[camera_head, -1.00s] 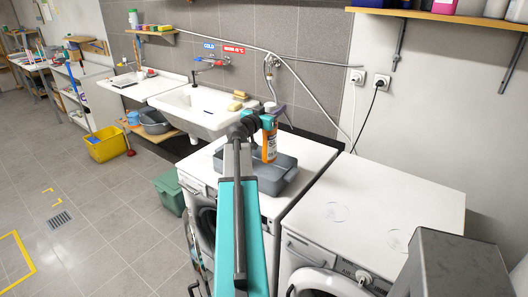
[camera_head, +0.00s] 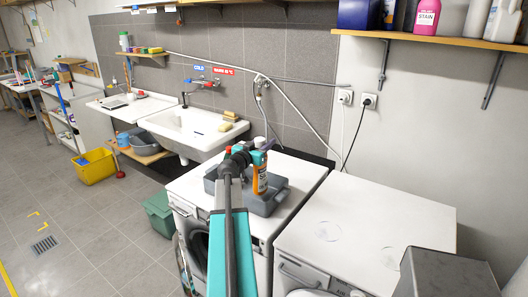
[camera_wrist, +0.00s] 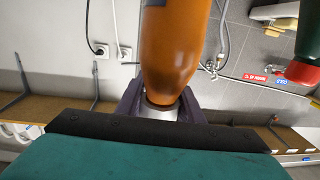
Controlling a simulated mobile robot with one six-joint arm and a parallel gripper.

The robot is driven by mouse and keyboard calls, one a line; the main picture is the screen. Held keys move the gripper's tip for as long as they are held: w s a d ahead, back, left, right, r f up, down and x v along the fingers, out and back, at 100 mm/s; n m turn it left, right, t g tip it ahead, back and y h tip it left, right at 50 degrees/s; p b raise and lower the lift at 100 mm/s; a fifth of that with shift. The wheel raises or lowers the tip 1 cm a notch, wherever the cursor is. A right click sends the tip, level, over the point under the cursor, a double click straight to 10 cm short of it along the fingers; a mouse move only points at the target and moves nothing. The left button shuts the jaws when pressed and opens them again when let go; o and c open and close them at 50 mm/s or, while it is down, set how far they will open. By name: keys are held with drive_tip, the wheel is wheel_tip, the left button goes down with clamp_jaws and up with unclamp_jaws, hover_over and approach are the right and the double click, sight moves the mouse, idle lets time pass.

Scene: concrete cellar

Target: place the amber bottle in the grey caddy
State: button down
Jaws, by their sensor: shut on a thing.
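The amber bottle (camera_head: 260,182), orange with a white and dark label, is upright over the grey caddy (camera_head: 265,207) in the head view. The caddy stands on the left white washing machine. The bottle's lower end overlaps the caddy's inside; I cannot tell whether it touches the bottom. My gripper (camera_head: 261,146) is shut on the bottle's neck. In the wrist view the bottle (camera_wrist: 176,45) fills the upper middle, its neck between the dark fingers (camera_wrist: 160,108). My arm hides the caddy's left part.
A green bottle with a red cap (camera_wrist: 302,72) is close by in the wrist view; its red cap (camera_head: 228,150) peeks out behind my arm in the head view. A sink (camera_head: 195,132) is behind left, a shelf (camera_head: 440,38) above right.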

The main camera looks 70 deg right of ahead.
drive_tip(key=shift+f, duration=1.75)
drive_tip(key=c, duration=1.2)
unclamp_jaws()
drive_tip(key=w+a+b, duration=0.2)
drive_tip(key=a, duration=1)
drive_tip(key=shift+w, duration=0.15)
